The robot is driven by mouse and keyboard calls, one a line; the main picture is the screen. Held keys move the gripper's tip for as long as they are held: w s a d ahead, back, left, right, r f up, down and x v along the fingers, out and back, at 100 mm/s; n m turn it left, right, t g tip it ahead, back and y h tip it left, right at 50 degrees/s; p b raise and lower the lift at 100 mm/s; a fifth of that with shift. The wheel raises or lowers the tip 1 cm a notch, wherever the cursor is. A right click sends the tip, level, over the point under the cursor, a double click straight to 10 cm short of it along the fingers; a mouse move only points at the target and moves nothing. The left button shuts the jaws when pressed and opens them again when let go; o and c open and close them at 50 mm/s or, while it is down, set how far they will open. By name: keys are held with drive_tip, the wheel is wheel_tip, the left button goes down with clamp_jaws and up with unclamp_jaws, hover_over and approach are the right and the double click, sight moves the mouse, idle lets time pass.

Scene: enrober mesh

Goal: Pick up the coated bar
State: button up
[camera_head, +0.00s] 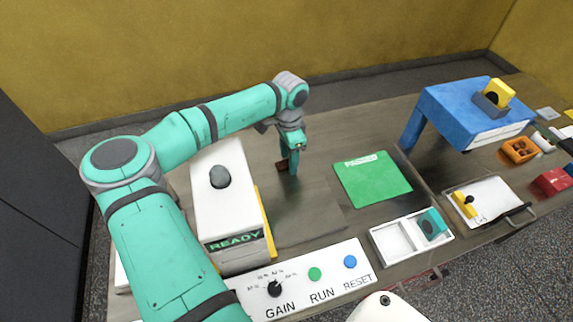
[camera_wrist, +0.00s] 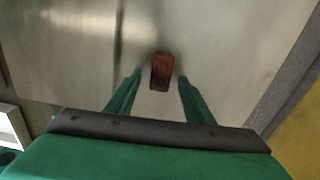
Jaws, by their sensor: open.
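The coated bar is a small dark brown block (camera_wrist: 162,72) lying on the metal table. In the wrist view it sits just beyond and between my two green fingertips, with a gap on each side. My gripper (camera_wrist: 159,78) is open and empty. In the head view my gripper (camera_head: 290,168) points down at the table beside the white machine, and the bar (camera_head: 281,166) shows at its fingertips, partly hidden. I cannot tell the exact height of the fingertips above the table.
The white READY machine (camera_head: 222,185) stands close left of my gripper. A green PACKED mat (camera_head: 372,179) lies to the right. A white two-part tray (camera_head: 393,240), a control panel (camera_head: 310,285) and a blue stand (camera_head: 465,105) are further off. Bare table lies around the bar.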

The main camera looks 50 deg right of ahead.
drive_tip(key=shift+f, duration=0.2)
drive_tip(key=c, duration=0.9)
drive_tip(key=shift+r, duration=0.2)
